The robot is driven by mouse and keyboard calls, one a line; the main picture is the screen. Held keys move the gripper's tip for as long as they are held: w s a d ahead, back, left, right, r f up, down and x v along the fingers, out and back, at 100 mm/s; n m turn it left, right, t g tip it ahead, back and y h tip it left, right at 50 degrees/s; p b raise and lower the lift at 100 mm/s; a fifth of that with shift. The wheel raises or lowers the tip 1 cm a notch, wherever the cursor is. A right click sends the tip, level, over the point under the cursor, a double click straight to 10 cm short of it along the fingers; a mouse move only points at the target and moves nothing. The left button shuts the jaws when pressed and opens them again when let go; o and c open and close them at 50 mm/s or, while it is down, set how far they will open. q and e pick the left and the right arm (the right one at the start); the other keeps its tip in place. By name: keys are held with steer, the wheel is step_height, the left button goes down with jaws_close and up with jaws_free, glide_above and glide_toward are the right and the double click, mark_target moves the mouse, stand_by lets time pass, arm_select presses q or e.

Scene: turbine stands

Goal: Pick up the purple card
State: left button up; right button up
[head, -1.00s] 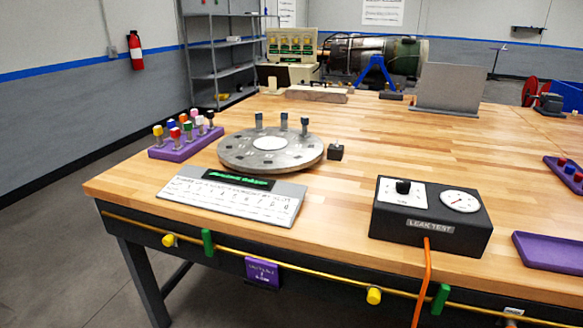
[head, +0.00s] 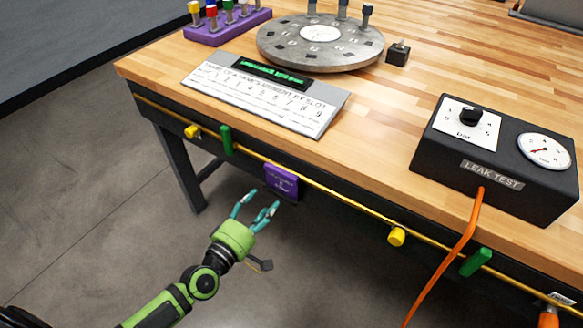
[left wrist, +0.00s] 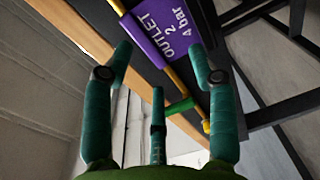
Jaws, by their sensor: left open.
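The purple card (head: 282,181) hangs at the front edge of the workbench, below the yellow rail, in the head view. In the left wrist view the purple card (left wrist: 168,36) shows at the top with white text reading "OUTLET 2 4 bar". My left gripper (head: 257,205) is open and empty, just below and to the left of the card. In the left wrist view its teal fingers (left wrist: 160,60) are spread apart, with the card beyond them. My right gripper is in no view.
The yellow rail (head: 340,203) runs along the bench front, with a green handle (head: 226,140) and a yellow knob (head: 396,237) on it. An orange hose (head: 448,256) hangs from the leak test box (head: 500,150). The floor below is clear around my arm.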

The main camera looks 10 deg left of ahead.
mark_target(282, 175)
arm_select(q)
steer(key=shift+n+t, duration=0.3)
steer(key=shift+n, duration=0.1)
steer(key=w+r, duration=0.1)
steer(key=w, duration=0.1)
steer(key=w+d+r+p, duration=0.1)
steer(key=r, duration=0.1)
steer(key=shift+w+d, duration=0.2)
steer(key=shift+w, duration=0.15)
steer(key=x, duration=0.2)
steer(key=shift+w+f, duration=0.1)
steer(key=shift+w, duration=0.15)
steer(key=shift+w+d, duration=0.2)
steer(key=shift+w, duration=0.25)
steer(key=c, duration=1.1)
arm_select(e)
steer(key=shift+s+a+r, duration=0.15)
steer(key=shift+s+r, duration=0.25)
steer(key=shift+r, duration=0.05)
